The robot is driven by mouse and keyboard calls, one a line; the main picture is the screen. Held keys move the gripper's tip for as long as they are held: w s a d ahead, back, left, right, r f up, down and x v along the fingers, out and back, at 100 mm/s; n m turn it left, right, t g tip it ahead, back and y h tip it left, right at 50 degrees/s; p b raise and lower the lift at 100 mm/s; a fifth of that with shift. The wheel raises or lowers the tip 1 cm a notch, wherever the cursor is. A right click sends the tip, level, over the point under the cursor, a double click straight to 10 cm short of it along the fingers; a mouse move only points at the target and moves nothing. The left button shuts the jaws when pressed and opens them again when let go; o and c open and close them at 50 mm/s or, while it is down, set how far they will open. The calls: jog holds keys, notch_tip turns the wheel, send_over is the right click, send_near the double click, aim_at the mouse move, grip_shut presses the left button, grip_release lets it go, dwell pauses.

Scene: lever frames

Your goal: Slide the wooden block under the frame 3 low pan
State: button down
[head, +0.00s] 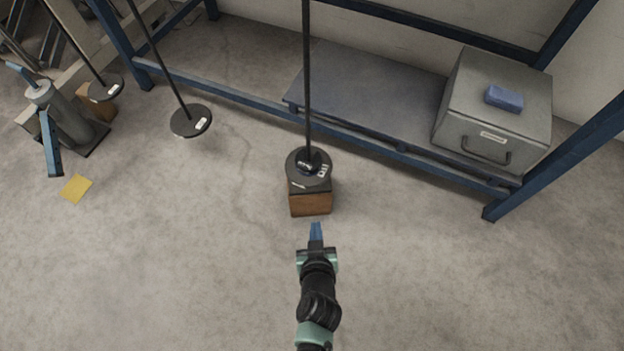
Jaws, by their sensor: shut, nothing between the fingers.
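A brown wooden block (310,204) sits on the floor at the centre, beneath a round dark pan (322,178) hung on a long rod. The pan covers the block's back part, and the block's front sticks out toward me. I cannot tell whether pan and block touch. The pan bears a dark weight-like piece and small white labels, too small to read. My gripper (316,230) has blue fingers, shut and empty, pointing at the block's front face from just in front of it. A small gap seems to lie between them.
Another pan (191,121) hangs to the left. A third pan (104,89) at far left has a wooden block (101,107) under it. A grey cylinder (63,115) and yellow sheet (77,189) are left. A grey box (492,117) with a blue block (505,97) stands right. Front floor is clear.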

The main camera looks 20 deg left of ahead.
aim_at(312, 190)
jog(key=shift+m, duration=0.4)
jog(key=w+a+b, duration=0.1)
jog(key=w, duration=0.2)
jog(key=w+a+b, duration=0.1)
jog(key=w+a, duration=0.1)
jog(key=w, duration=0.2)
jog(key=w+a+b, duration=0.1)
jog(key=w+a, duration=0.1)
jog(key=w, duration=0.1)
jog(key=shift+w+a+b, duration=0.1)
jog(key=shift+w+b, duration=0.15)
jog(key=shift+b, duration=0.1)
jog(key=shift+w+a+f+b, duration=0.15)
jog(key=shift+w+f+b, duration=0.1)
jog(key=shift+w+b, duration=0.1)
jog(key=shift+s+f+b, duration=0.15)
jog(key=shift+f+b, duration=0.3)
jog(key=shift+b, duration=0.1)
jog(key=shift+f, duration=0.1)
